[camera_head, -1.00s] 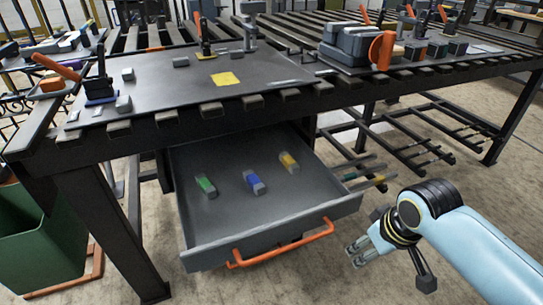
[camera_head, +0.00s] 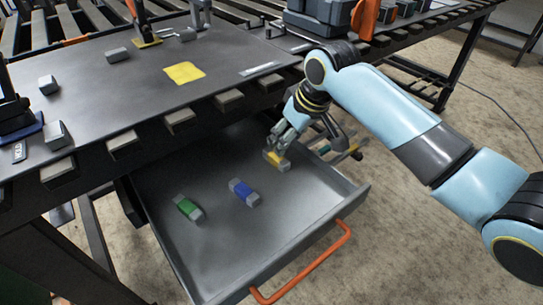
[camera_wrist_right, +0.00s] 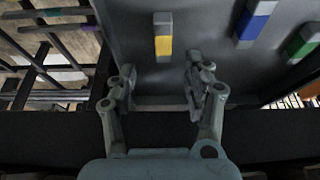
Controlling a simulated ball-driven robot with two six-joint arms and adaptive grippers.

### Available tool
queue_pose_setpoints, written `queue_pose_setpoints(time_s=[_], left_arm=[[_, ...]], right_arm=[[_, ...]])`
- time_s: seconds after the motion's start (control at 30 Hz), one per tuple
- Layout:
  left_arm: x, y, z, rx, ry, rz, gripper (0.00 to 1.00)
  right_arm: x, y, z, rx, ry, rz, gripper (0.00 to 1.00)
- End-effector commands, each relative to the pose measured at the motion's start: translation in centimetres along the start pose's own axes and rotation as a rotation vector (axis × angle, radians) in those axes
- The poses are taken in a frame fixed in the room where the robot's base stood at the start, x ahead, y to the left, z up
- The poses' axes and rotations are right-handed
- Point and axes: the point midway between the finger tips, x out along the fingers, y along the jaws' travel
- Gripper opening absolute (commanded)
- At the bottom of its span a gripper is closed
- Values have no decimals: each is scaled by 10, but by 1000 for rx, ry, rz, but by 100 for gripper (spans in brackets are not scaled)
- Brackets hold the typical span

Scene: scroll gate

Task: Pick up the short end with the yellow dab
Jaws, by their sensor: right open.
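The short end with the yellow dab (camera_head: 277,160) lies on the floor of the open drawer, near its back right corner. It is a small grey block with a yellow band, and it also shows in the right wrist view (camera_wrist_right: 163,38), upright in the picture and ahead of the fingers. My right gripper (camera_head: 285,138) is over the drawer just behind the block. In the right wrist view its fingers (camera_wrist_right: 160,85) are apart with nothing between them, and the block lies beyond the gap. My left gripper is not in view.
A blue-banded block (camera_head: 243,192) and a green-banded block (camera_head: 187,207) lie to the left in the drawer (camera_head: 265,258). The drawer has raised walls and an orange handle (camera_head: 303,263). The bench edge (camera_head: 180,121) overhangs its back. A yellow square (camera_head: 184,72) lies on the bench top.

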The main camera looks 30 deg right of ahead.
Motion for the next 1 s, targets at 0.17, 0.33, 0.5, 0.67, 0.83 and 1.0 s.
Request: queue_pose_setpoints(time_s=[0.17, 0.33, 0.5, 0.67, 0.83, 1.0], left_arm=[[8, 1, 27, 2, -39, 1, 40], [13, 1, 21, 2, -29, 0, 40], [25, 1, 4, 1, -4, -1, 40], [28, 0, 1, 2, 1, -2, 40], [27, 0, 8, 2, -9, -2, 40], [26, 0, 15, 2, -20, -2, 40]], right_arm=[[26, 0, 0, 1, 0, 0, 51], [41, -2, -1, 0, 2, -1, 51], [70, -5, -1, 1, -1, 0, 51], [80, -5, -2, 0, 1, 0, 51], [80, -5, -2, -1, 1, 1, 51], [80, -5, -2, -1, 1, 1, 34]])
